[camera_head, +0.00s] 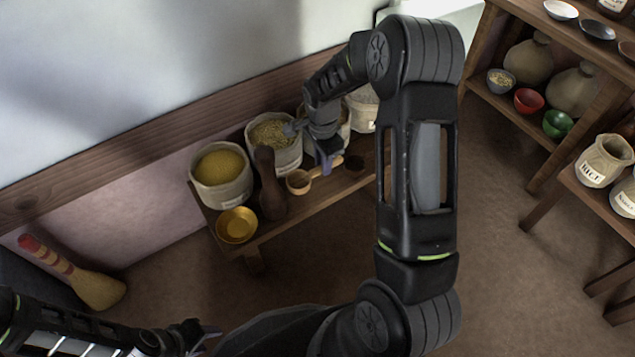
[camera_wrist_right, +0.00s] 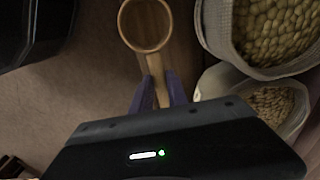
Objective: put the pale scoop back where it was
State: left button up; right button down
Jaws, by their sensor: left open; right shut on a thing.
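The pale wooden scoop (camera_head: 298,183) is at the low bench, near the bench's front edge. My right gripper (camera_head: 328,168) is shut on its handle; the arm crosses the middle of the head view. In the right wrist view the scoop's round bowl (camera_wrist_right: 145,45) points away from my purple fingertips (camera_wrist_right: 158,92), with the handle between them. I cannot tell whether the scoop touches the bench top. My left gripper (camera_head: 208,336) is open and empty at the bottom left of the head view, well away from the bench.
The low bench (camera_head: 310,207) carries several open sacks, including one of yellow grain (camera_head: 221,176) and one of pale grain (camera_head: 273,140). A dark wooden pestle-like piece (camera_head: 268,184) and a brass bowl (camera_head: 237,225) stand left of the scoop. Shelves with bowls (camera_head: 529,100) and jars are at the right.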

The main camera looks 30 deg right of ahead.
jog(key=shift+f, duration=0.45)
jog(key=shift+f+b, duration=0.95)
jog(key=shift+f, duration=1.55)
jog(key=shift+f, duration=0.2)
jog(key=c, duration=1.3)
grip_release()
